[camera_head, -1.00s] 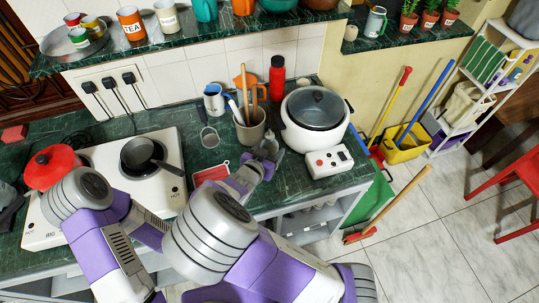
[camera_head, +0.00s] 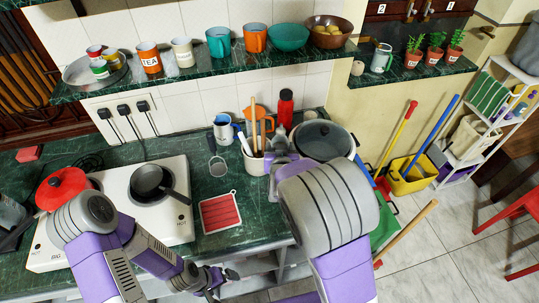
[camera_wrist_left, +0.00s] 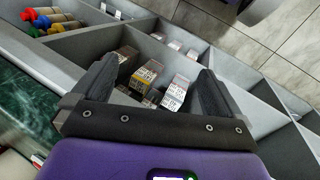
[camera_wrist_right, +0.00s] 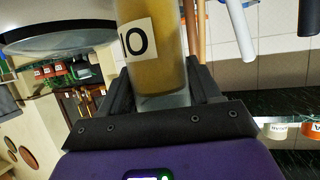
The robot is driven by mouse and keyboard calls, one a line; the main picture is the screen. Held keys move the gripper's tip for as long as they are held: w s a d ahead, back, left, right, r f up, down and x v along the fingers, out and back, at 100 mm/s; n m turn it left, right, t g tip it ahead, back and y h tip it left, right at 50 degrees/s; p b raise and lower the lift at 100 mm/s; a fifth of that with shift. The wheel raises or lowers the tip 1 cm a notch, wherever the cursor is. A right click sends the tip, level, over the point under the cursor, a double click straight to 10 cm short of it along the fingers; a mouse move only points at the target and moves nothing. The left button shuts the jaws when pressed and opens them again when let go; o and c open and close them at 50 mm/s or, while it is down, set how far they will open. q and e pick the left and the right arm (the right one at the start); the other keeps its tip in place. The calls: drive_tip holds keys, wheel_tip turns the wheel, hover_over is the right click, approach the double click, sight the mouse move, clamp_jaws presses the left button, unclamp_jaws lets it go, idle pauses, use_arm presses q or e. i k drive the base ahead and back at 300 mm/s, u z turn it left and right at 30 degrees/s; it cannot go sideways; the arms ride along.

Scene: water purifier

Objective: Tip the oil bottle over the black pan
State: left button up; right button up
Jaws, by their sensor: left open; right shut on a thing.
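The black pan (camera_head: 158,183) sits on the right burner of the white stove (camera_head: 118,205) in the head view. The oil bottle (camera_wrist_right: 153,45) shows close up in the right wrist view, with yellow liquid and a pale label bearing dark letters. My right gripper (camera_wrist_right: 155,95) is shut on it. In the head view my right forearm hides most of that gripper and bottle, in front of the white cooker and right of the pan. My left gripper (camera_head: 222,279) is open and empty at the counter's front edge; its open fingers also show in the left wrist view (camera_wrist_left: 155,90).
A utensil pot (camera_head: 254,160) and a white cooker (camera_head: 345,145) stand near my right gripper. A red board (camera_head: 221,213) lies right of the stove. Compartments with small boxes (camera_wrist_left: 147,76) lie below my left gripper.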

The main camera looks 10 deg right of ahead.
sight(149, 180)
drive_tip(key=k, duration=0.5)
drive_tip(key=u, duration=0.8)
drive_tip(key=i, duration=0.7)
drive_tip(key=z, duration=0.15)
